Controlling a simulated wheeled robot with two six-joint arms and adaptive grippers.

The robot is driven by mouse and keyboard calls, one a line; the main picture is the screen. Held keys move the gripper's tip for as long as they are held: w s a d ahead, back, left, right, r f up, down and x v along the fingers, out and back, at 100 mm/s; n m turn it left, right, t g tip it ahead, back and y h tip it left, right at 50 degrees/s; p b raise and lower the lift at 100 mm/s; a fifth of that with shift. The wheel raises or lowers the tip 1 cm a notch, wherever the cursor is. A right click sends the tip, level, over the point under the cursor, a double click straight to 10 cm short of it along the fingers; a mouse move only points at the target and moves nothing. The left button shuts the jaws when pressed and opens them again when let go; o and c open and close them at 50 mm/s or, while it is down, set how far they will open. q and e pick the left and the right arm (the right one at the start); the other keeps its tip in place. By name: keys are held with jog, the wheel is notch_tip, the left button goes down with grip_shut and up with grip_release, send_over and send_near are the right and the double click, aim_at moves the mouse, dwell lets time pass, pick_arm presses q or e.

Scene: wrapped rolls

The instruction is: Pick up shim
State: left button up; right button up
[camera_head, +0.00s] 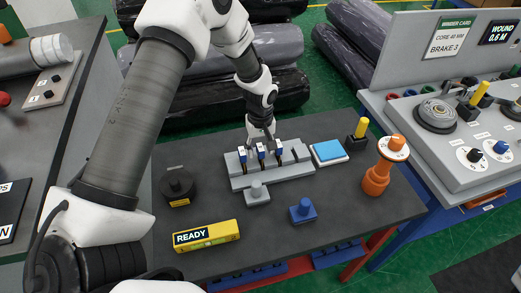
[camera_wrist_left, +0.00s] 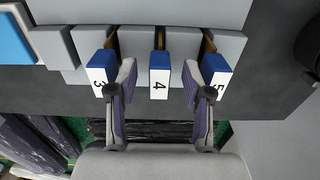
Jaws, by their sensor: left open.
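Three shims with blue tops and white number labels stand in slots of a grey stepped rack (camera_head: 240,180). In the left wrist view they are shim 3 (camera_wrist_left: 99,72), shim 4 (camera_wrist_left: 159,76) and shim 5 (camera_wrist_left: 215,74). In the head view the middle shim (camera_head: 261,151) sits under my left gripper (camera_head: 262,138). In the wrist view my left gripper (camera_wrist_left: 159,92) is open, its fingers on either side of shim 4 with gaps. The fingers overlap the inner edges of shims 3 and 5; whether they touch cannot be told.
On the dark table are a blue-topped pad (camera_head: 328,151), a yellow-handled tool (camera_head: 360,130), an orange spindle (camera_head: 381,172), a blue knobbed block (camera_head: 303,210), a grey knobbed block (camera_head: 257,193), a black cylinder (camera_head: 177,187) and a yellow READY box (camera_head: 206,236). A control console (camera_head: 455,150) stands right.

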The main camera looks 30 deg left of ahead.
pick_arm(q)
jog(key=shift+w+f, duration=0.1)
jog(key=shift+f, duration=0.15)
jog(key=shift+a, duration=0.15)
jog(key=c, duration=0.9)
jog(key=shift+r, duration=0.1)
grip_shut()
